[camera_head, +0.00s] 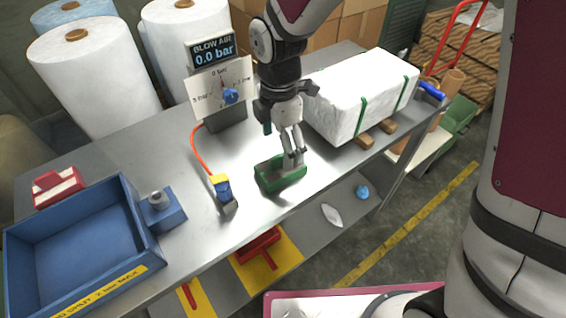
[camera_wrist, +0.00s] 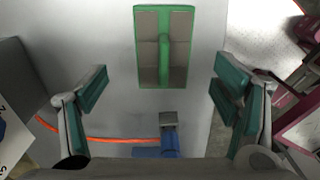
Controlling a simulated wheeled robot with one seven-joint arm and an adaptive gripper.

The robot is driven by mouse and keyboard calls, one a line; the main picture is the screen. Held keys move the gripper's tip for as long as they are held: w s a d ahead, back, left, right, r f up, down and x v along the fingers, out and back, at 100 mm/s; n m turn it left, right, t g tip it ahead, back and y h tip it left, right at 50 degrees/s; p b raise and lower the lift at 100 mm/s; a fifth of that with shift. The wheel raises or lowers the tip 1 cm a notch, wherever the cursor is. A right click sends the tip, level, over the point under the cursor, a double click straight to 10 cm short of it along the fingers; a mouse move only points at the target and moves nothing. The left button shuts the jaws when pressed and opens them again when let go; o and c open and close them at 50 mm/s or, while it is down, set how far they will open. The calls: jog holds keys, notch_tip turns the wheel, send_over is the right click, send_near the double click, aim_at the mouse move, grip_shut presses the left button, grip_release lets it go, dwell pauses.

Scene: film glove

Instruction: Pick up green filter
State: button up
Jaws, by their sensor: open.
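The green filter (camera_head: 280,176) lies on the metal table near its front edge, a small green-framed block. In the wrist view the green filter (camera_wrist: 150,50) shows as a green frame with grey panels and a green bar down its middle. My gripper (camera_head: 292,158) is above the filter in the head view, fingers pointing down and overlapping part of it. In the wrist view my gripper (camera_wrist: 168,100) has its fingers wide apart, with nothing between the pads; the filter lies beyond them toward the top of the picture. Contact cannot be told.
A blue and yellow air tool (camera_head: 222,190) with an orange hose lies left of the filter. A gauge stand (camera_head: 222,90) is behind it. A white wrapped block (camera_head: 340,100) with green straps lies to the right. A blue tray (camera_head: 150,250) stands at the left.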

aim_at(280, 155)
jog(key=shift+s+f+p, duration=0.2)
jog(key=shift+f+p, duration=0.15)
jog(key=shift+f, duration=3.4)
jog(key=c, duration=1.3)
jog(key=shift+r, duration=0.2)
jog(key=shift+r, duration=0.6)
notch_tip(280, 155, up, 2)
jog(key=shift+w+r, duration=0.1)
jog(key=shift+s+d+r+p, duration=0.2)
jog(key=shift+s+d+p, duration=0.2)
jog(key=shift+s, duration=2.3)
jog(key=shift+s+d+r+p, duration=0.25)
jog(key=shift+s+d, duration=0.25)
jog(key=shift+s, duration=2.15)
jog(key=shift+s+d+r+p, duration=0.2)
jog(key=shift+s+d+p, duration=0.2)
jog(key=shift+s, duration=2.3)
